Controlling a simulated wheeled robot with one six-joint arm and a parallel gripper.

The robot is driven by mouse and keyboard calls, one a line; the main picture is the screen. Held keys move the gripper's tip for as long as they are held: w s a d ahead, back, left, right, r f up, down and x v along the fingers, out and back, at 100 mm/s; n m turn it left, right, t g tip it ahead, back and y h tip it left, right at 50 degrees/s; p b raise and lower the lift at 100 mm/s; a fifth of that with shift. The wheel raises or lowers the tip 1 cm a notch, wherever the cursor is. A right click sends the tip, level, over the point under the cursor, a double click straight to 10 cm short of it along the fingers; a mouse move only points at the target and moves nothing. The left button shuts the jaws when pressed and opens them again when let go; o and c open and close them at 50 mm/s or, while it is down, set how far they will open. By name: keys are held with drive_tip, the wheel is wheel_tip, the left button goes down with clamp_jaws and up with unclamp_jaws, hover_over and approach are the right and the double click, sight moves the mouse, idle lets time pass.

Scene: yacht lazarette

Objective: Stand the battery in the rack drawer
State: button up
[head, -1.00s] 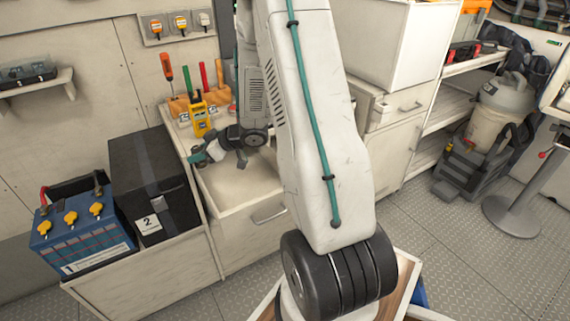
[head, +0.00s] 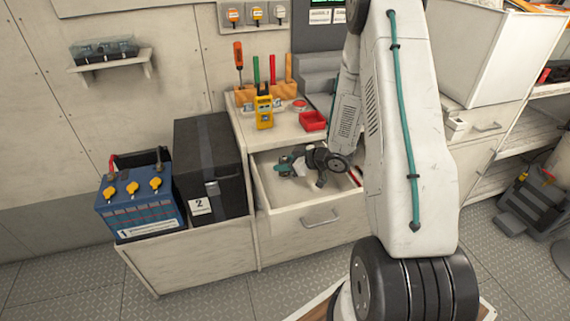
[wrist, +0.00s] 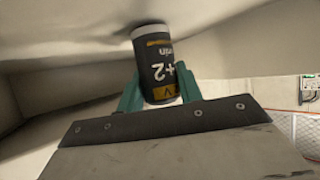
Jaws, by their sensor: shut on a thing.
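The battery, a dark cylinder with a pale end cap and a "+2" label (wrist: 158,65), sits between the two teal fingers of my gripper (wrist: 157,88) in the wrist view. Its label reads upside down there. The pale cap is close to a pale surface with a soft shadow; I cannot tell whether they touch. In the head view my gripper (head: 290,166) is low over the left part of the open drawer (head: 321,212). The battery is too small to make out clearly there. My arm hides the drawer's right side.
On the worktop above are a yellow meter (head: 264,112), a red bin (head: 313,121) and a tool holder (head: 270,90).

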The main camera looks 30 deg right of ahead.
drive_tip(key=shift+f, duration=0.15)
drive_tip(key=o, duration=1.1)
